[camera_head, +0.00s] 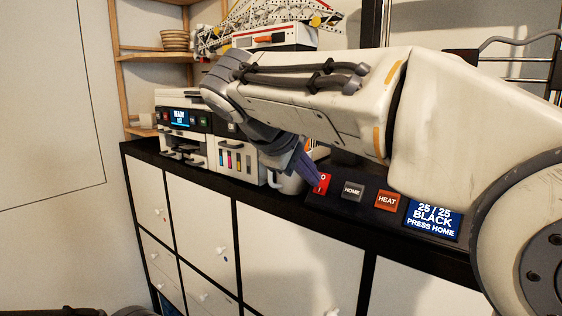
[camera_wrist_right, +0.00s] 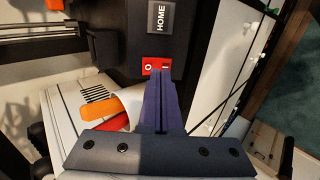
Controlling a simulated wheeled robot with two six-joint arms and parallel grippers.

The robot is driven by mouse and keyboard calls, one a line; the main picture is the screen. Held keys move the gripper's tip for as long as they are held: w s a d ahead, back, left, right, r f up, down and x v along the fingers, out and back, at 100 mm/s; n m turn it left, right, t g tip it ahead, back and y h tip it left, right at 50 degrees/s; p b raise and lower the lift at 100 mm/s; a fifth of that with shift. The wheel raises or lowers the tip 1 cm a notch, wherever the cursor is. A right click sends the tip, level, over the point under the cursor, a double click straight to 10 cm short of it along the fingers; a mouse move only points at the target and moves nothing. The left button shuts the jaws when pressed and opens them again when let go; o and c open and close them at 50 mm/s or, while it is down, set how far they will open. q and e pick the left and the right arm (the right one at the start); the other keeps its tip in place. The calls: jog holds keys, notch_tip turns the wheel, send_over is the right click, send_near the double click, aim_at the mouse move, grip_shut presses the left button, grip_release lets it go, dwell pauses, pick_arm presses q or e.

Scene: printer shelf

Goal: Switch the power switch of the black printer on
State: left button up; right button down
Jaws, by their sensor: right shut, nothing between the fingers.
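The black printer's front panel (camera_head: 338,205) runs along the shelf top. It has a red rocker switch (camera_head: 323,183) marked O and I, a grey HOME button (camera_head: 352,190), an orange HEAT button (camera_head: 387,201) and a lit blue screen (camera_head: 432,220) reading "25 / 25 BLACK PRESS HOME". My right gripper (camera_head: 315,183) is shut and empty, its purple fingertips at the switch and partly covering it. In the right wrist view the tips (camera_wrist_right: 160,84) are at the near edge of the switch (camera_wrist_right: 157,65), close to the I side. I cannot tell whether they touch.
A white printer (camera_head: 240,158) with colored ink windows and another with a lit screen (camera_head: 180,118) stand left along the shelf. A white mug (camera_head: 285,182) is beside the panel. White cabinet doors (camera_head: 290,250) are below. My right arm hides much of the black printer.

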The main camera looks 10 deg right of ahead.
jog(key=s+a+f+b+v, duration=0.1)
jog(key=f+v, duration=0.1)
jog(key=v, duration=1.1)
jog(key=s+a+f+n+g+y+b, duration=0.1)
jog(key=f+b, duration=0.1)
jog(key=f, duration=0.5)
jog(key=s+a+f+n+y+b, duration=0.1)
jog(key=f+b, duration=0.1)
jog(key=f, duration=0.5)
jog(key=s+a+f+n+g+y+b, duration=0.1)
jog(key=f+y+b, duration=0.1)
jog(key=f, duration=0.6)
jog(key=s+f+m+g+y+b, duration=0.1)
jog(key=s+f+g+y+b, duration=0.1)
jog(key=s+f, duration=0.5)
jog(key=s+f+m+g+y+b, duration=0.2)
jog(key=s+f, duration=0.5)
jog(key=f, duration=1.1)
jog(key=shift+a+f+m+b, duration=0.25)
jog(key=shift+m+b, duration=0.05)
jog(key=shift+b, duration=0.45)
